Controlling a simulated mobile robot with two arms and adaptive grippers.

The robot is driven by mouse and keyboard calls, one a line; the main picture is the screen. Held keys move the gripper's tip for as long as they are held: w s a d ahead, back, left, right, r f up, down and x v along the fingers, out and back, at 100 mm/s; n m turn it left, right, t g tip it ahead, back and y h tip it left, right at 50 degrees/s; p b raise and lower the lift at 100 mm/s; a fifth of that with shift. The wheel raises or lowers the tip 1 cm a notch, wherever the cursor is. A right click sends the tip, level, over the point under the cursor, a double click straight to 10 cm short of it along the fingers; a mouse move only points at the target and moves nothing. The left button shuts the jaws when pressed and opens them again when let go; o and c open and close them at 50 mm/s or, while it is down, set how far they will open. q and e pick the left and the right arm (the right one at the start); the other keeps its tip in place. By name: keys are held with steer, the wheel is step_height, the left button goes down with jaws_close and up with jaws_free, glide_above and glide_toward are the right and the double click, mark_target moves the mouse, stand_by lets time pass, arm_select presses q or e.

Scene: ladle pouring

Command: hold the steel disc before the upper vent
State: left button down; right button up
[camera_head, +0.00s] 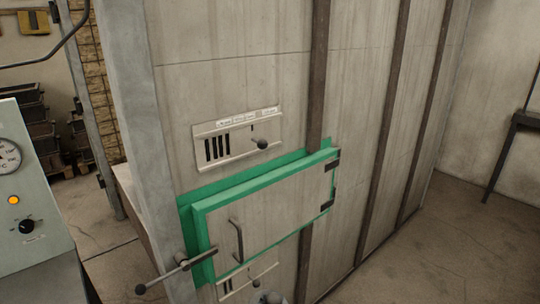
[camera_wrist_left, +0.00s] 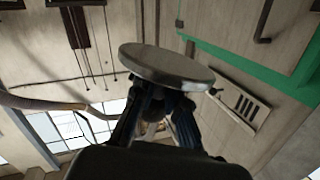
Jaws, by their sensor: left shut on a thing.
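The upper vent (camera_head: 237,138) is a pale plate with dark slots and a black knob, above the green-framed door (camera_head: 270,205). A lower vent (camera_head: 247,281) shows below the door. In the left wrist view the steel disc (camera_wrist_left: 166,64) is a round grey plate, tilted, at the tips of my left gripper (camera_wrist_left: 156,98), which is shut on it. Beyond it at the right is a slotted vent (camera_wrist_left: 240,103), seemingly the upper one; the disc is not over its slots in this view. A small grey rounded piece at the head view's bottom edge may be gripper or disc; I cannot tell.
A latch lever (camera_head: 165,276) sticks out left of the door, and a handle (camera_head: 237,240) stands off its face. A control panel with a gauge (camera_head: 8,155) stands at the left.

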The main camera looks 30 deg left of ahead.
arm_select(q)
steer(key=w+r+m, duration=0.1)
steer(key=w+a+r+m+p, duration=0.1)
steer(key=r, duration=0.1)
steer(key=w+r+m+t+p, duration=0.1)
steer(key=r, duration=0.1)
steer(key=shift+w+a+r+h, duration=0.2)
steer(key=shift+w+r+h, duration=0.05)
steer(key=shift+w+h, duration=0.15)
arm_select(e)
steer(key=s+d+r+g+p, duration=0.1)
steer(key=s+d+r+p, duration=0.1)
steer(key=s+r+p, duration=0.55)
arm_select(q)
steer(key=w+a+r+m+t+h+b, duration=0.1)
steer(key=w+a+r+m, duration=0.35)
steer(key=r, duration=0.35)
steer(key=w+a+r+m+t, duration=0.2)
steer(key=w+a+r+m, duration=0.25)
steer(key=w+r, duration=0.2)
steer(key=w+a+b, duration=0.2)
steer(key=w+a, duration=0.2)
steer(key=a, duration=0.6)
steer(key=shift+a+r+b, duration=0.35)
steer(key=shift+a+r, duration=0.05)
arm_select(e)
steer(key=shift+w+a, duration=0.15)
steer(key=shift+w, duration=0.65)
steer(key=shift+w+a, duration=0.1)
steer(key=shift+w, duration=0.7)
